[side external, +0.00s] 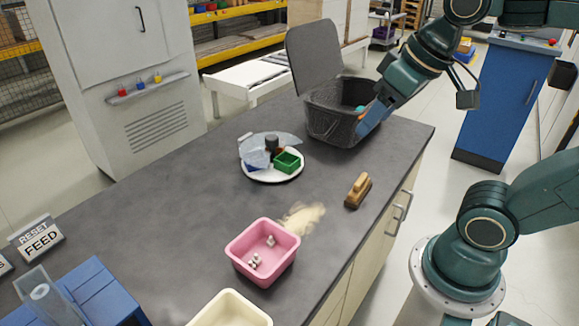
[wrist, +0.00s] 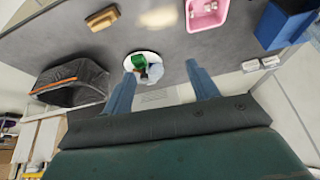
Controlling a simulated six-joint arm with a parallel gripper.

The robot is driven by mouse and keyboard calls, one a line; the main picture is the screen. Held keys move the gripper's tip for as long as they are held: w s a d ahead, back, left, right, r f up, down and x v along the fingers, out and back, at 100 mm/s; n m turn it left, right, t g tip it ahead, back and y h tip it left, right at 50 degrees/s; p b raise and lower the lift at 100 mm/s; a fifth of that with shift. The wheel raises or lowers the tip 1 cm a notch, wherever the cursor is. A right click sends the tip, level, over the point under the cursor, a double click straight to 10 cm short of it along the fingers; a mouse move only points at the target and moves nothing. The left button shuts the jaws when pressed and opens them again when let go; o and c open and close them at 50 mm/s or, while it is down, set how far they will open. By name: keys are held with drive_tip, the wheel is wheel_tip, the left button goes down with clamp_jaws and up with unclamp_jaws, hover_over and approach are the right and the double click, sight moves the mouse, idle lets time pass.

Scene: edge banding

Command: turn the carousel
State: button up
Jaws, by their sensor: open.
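The carousel (side external: 270,180) is a round white turntable on the dark grey worktop. It carries a green bin (side external: 288,162), a blue bin mostly hidden, and a clear bluish cover (side external: 256,158) over part of it. A dark knob-like part (side external: 271,144) stands near its middle. The carousel (wrist: 154,56) also shows in the wrist view, between and beyond the fingertips. My gripper (wrist: 161,69) is open with its two blue fingers wide apart and nothing between them. In the side view my gripper (side external: 363,128) is in front of the black basket, to the right of the carousel and apart from it.
The black basket (side external: 325,125) with a raised lid stands behind the carousel. A wooden brush (side external: 358,190), a pale dust pile (side external: 302,217), a pink bin (side external: 262,270) with small white pieces and a cream bin (side external: 228,312) lie nearer. The worktop left of the carousel is clear.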

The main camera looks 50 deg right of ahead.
drive_tip(key=w+d+r+m+g, duration=0.15)
drive_tip(key=w+r, duration=0.25)
drive_tip(key=w, duration=0.5)
drive_tip(key=m+g, duration=0.4)
drive_tip(key=m, duration=0.3)
hover_over(272, 137)
wheel_tip(272, 137, down, 13)
drive_tip(key=shift+w+f, duration=0.1)
drive_tip(key=shift+f, duration=0.1)
drive_tip(key=shift+f, duration=6.8)
